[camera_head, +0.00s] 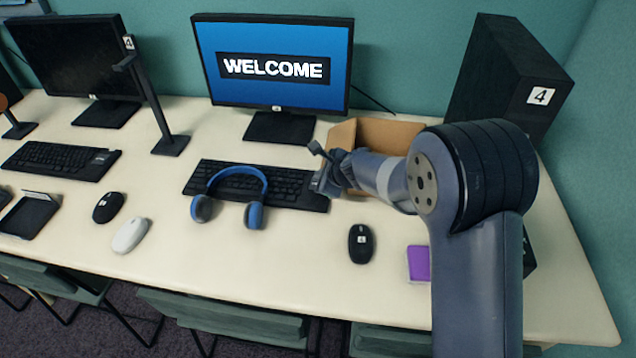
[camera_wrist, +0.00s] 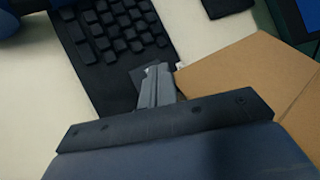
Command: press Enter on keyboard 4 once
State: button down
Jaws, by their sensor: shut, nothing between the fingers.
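A black keyboard (camera_head: 235,178) lies in front of the monitor reading WELCOME (camera_head: 274,67). In the wrist view, its keys (camera_wrist: 118,35) reach up to my fingers, and a small white label shows partly behind them; its number is unreadable. The tower (camera_head: 500,85) and the mouse (camera_head: 361,243) at this station carry a 4. My gripper (camera_head: 318,183) is shut and empty over the keyboard's right end; it also shows in the wrist view (camera_wrist: 156,72). Contact cannot be told. The keys under the fingertips are hidden, and I cannot make out Enter.
Blue headphones (camera_head: 256,215) lie against the keyboard's front and middle. An open cardboard box (camera_head: 342,133) stands close right of my gripper and also shows in the wrist view (camera_wrist: 235,70). A purple item (camera_head: 418,262) lies front right. Another keyboard (camera_head: 60,160) is at left.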

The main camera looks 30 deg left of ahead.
jog(key=shift+r, duration=0.15)
notch_tip(320, 180, up, 5)
jog(key=p, duration=0.4)
jog(key=shift+p, duration=0.4)
